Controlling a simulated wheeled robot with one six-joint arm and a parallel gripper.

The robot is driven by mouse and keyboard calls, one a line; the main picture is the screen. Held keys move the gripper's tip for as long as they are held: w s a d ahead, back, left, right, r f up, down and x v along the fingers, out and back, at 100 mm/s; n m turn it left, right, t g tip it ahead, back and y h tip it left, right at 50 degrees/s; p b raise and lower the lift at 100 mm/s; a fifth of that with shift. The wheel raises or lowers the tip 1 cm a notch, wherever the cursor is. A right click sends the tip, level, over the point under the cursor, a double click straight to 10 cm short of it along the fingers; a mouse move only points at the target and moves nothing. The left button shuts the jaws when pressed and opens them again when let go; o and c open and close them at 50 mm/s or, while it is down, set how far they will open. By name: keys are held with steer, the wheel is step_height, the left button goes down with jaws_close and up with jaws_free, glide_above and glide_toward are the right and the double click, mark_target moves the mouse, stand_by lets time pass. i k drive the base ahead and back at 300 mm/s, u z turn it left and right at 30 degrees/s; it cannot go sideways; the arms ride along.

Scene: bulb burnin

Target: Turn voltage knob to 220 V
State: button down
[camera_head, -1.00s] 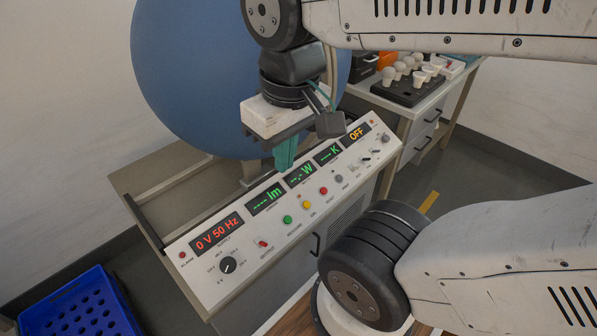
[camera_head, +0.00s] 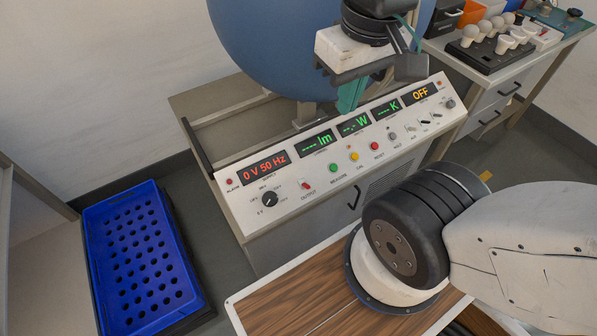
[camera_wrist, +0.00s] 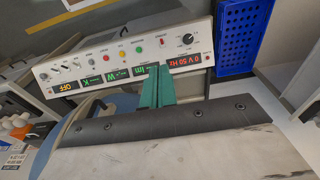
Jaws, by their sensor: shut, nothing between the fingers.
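The voltage knob (camera_head: 269,199) is a round black dial at the left end of the white sloped control panel (camera_head: 316,199). Its pointer is near the 0 V mark, and the red display (camera_head: 265,167) above it reads 0 V 50 Hz. The knob also shows in the wrist view (camera_wrist: 188,39), near the top right. My gripper (camera_head: 349,103) has green fingers, shut and empty. It hangs above the back edge of the panel near the middle displays, up and to the right of the knob and apart from it. In the wrist view the fingertips (camera_wrist: 158,72) overlap the panel's display row.
A red output switch (camera_head: 306,185) sits just right of the knob, followed by several coloured buttons. A large blue sphere (camera_head: 270,50) stands behind the panel. A blue perforated crate (camera_head: 140,258) is at left. A bench with a bulb tray (camera_head: 486,62) is at back right.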

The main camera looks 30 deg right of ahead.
mark_target(270, 199)
steer(key=z, duration=2.1)
steer(key=k, duration=1.1)
steer(key=u, duration=2)
